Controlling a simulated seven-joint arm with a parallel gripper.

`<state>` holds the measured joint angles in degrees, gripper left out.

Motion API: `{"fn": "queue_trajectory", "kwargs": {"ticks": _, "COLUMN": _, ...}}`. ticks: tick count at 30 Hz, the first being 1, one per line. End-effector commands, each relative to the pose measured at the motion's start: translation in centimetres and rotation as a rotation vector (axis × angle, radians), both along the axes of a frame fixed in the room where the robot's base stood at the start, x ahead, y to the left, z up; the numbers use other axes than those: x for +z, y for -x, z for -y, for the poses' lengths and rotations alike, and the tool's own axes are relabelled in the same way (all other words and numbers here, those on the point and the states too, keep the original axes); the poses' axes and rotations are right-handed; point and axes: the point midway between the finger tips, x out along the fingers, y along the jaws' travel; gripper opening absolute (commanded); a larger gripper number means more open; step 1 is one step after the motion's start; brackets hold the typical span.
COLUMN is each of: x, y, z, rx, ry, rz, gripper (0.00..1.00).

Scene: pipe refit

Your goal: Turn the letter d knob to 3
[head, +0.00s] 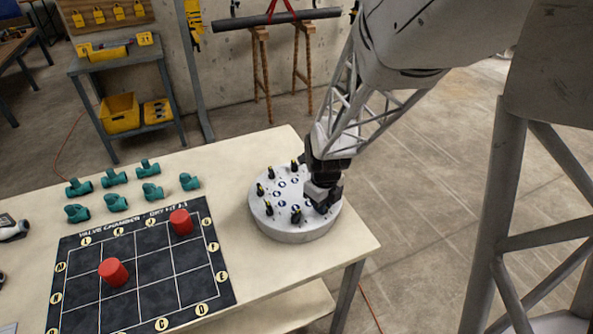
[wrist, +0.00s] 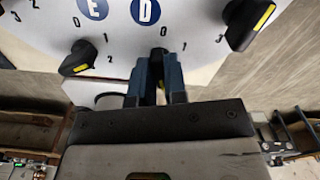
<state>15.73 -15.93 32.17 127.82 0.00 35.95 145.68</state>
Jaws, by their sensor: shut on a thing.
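The round light-grey dial plate (head: 292,234) stands at the right end of the table and carries several black knobs with yellow marks. In the wrist view the blue round letter D label (wrist: 146,11) is at the top middle. My gripper (wrist: 158,68) is just below that label, its two dark fingers closed on the D knob (wrist: 158,56) between them. The fingers hide most of the knob, so its pointer setting cannot be read. In the head view my gripper (head: 322,205) is down at the plate's right side and hides this knob.
In the wrist view a neighbouring knob (wrist: 78,58) is at left near the E label (wrist: 93,8), and another knob (wrist: 246,22) is close at right. Red cylinders (head: 181,222) stand on the black grid mat (head: 135,245), with teal pipe fittings (head: 115,177) behind it.

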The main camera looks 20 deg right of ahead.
Motion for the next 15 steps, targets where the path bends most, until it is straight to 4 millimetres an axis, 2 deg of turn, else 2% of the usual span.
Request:
{"fn": "queue_trajectory", "kwargs": {"ticks": 6, "x": 0.08, "y": -0.04, "z": 0.03, "rx": -0.175, "ry": 0.001, "rz": 0.001, "gripper": 0.0}}
{"fn": "queue_trajectory", "kwargs": {"ticks": 15, "x": 0.08, "y": -0.04, "z": 0.02, "rx": -0.315, "ry": 0.001, "rz": 0.001, "gripper": 0.0}}
